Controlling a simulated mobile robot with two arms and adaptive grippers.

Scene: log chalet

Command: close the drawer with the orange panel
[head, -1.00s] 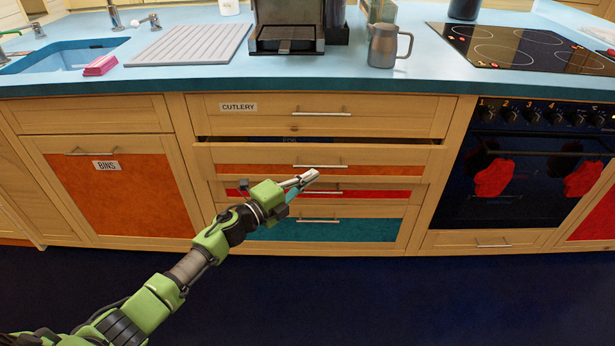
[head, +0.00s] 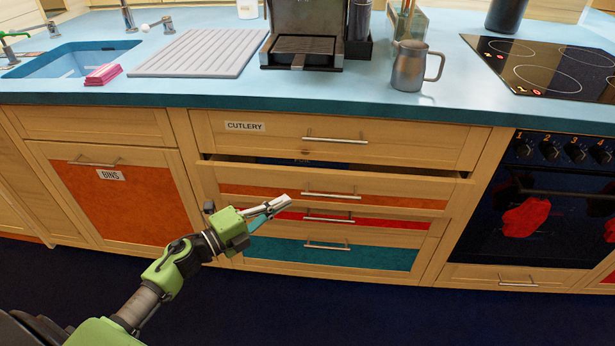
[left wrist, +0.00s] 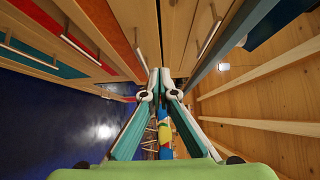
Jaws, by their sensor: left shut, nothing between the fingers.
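The drawer with the orange panel (head: 250,191) is the second one down in the head view, under the drawer labelled CUTLERY. It stands out a little, with a dark gap along its top edge. Its bar handle (head: 330,195) is at the middle of its front. My left gripper (head: 283,203) is shut and empty. Its tips show over the lower part of the drawer front, left of the handle; I cannot tell whether they touch it. In the left wrist view the closed fingertips (left wrist: 160,76) point along the drawer fronts. My right gripper is not in view.
The cutlery drawer (head: 400,145) above looks closed. A red-panelled drawer (head: 400,223) and a teal-panelled drawer (head: 370,256) are below. The blue worktop (head: 200,98) overhangs them. The oven (head: 560,200) is at the right. The dark floor in front is clear.

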